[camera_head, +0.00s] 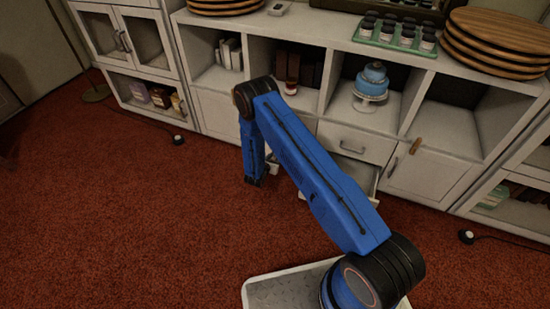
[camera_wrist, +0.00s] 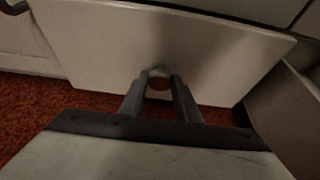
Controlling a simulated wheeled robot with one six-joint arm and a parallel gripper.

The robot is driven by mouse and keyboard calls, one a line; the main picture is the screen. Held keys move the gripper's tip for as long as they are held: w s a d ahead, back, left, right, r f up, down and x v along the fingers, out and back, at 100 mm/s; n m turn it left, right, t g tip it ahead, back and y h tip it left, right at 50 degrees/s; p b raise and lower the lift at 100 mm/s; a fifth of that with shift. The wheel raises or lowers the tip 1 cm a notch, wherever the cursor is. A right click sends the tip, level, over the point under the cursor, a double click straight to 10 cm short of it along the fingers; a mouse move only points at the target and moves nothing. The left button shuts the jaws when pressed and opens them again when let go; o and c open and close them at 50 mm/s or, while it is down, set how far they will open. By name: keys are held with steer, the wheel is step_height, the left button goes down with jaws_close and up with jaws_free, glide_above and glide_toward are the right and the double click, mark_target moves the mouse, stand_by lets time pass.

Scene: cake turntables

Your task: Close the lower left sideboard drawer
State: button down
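The sideboard (camera_head: 310,25) stands against the wall. Below its shut upper drawer (camera_head: 365,145), a lower drawer (camera_head: 365,177) is pulled out, partly hidden behind my blue arm. My gripper (camera_head: 256,181) is low, just above the carpet and in front of the sideboard. In the wrist view, a pale, flat front panel (camera_wrist: 210,60) fills the upper part and stands proud of the surface behind it. My gripper (camera_wrist: 160,80) points at its lower middle, its fingers apart with a small rounded thing between the tips. Whether they touch the panel is unclear.
A blue cake (camera_head: 372,80) on a stand occupies a shelf. Jars on a green tray (camera_head: 372,42) and wooden turntables (camera_head: 495,38) are on top. A shut door (camera_head: 430,175) is right of the drawers. Red carpet (camera_head: 130,220) is free at left.

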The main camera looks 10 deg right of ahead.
steer(key=w+d, duration=0.2)
steer(key=shift+w, duration=0.3)
steer(key=shift+w+r, duration=0.1)
steer(key=shift+w, duration=0.15)
steer(key=shift+d, duration=0.1)
steer(key=c, duration=1.3)
jaws_free()
steer(key=shift+d, duration=0.1)
steer(key=shift+c, duration=0.2)
steer(key=v, duration=1.7)
steer(key=shift+s+a, duration=0.15)
steer(key=shift+a, duration=0.1)
